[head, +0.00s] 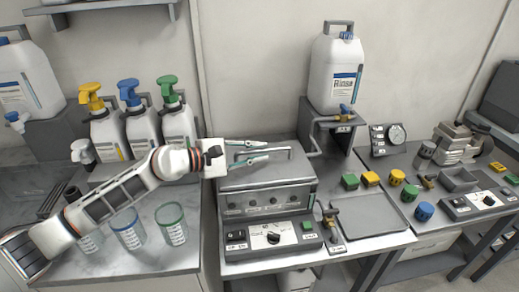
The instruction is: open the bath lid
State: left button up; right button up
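The bath (266,199) is a grey box on the middle table, with a row of knobs on its front. Its lid (285,172) lies flat on top and looks closed. A thin bar handle (287,151) rises from the lid. My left gripper (267,151) reaches in from the left above the lid, with its two fingers apart. In the picture the handle bar runs between the fingers; whether they touch it I cannot tell. The left part of the handle is partly hidden by the gripper. My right gripper is not in view.
A control panel (272,238) sits in front of the bath. A Rinse canister (335,75) stands on a raised stand behind right. Pump bottles (143,133) and clear cups (171,226) stand near my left arm. A grey tray (372,215) lies empty at right.

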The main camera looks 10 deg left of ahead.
pick_arm(q)
jog(key=shift+w+d+f, duration=0.1)
jog(key=shift+w+d, duration=0.15)
jog(key=shift+d, duration=0.05)
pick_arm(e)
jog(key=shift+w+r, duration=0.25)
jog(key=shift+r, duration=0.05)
pick_arm(q)
grip_shut()
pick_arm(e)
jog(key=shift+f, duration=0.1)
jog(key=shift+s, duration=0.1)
